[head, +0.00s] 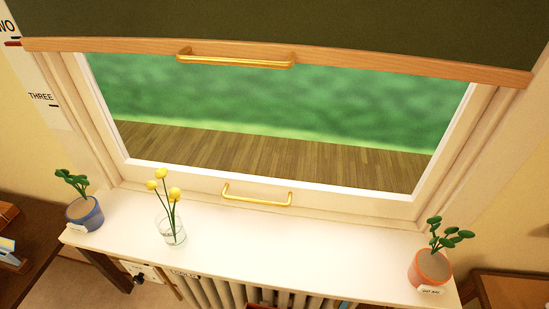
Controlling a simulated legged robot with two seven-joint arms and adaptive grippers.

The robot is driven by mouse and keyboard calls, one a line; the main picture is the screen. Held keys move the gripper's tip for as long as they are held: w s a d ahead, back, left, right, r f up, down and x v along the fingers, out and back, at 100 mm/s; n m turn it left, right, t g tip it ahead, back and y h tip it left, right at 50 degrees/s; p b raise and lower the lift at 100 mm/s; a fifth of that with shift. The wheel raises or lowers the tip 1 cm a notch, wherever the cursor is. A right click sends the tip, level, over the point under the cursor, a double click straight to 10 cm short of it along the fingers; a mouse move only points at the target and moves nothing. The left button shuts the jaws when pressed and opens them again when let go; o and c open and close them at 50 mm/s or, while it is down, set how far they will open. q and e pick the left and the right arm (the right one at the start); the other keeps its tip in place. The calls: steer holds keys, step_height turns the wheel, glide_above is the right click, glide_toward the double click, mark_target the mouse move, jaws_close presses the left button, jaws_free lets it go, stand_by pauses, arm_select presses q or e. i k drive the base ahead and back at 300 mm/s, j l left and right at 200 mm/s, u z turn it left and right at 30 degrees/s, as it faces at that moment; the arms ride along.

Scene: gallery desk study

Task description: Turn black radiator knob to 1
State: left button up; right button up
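A small black knob (139,279) shows below the left part of the white sill, by a pale plate. It is too small for me to read its setting or any numbers. The ribbed radiator (225,292) stands under the sill to the right of the knob, and its lower part is cut off by the frame. Neither of my grippers is in view.
The white sill (300,240) overhangs the radiator. On it stand a blue plant pot (85,214), a glass vase (172,234) with yellow flowers and an orange plant pot (429,269). Brown furniture (515,290) stands at the lower right. The window has brass handles (257,197).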

mark_target(138, 279)
steer(key=u, duration=1.7)
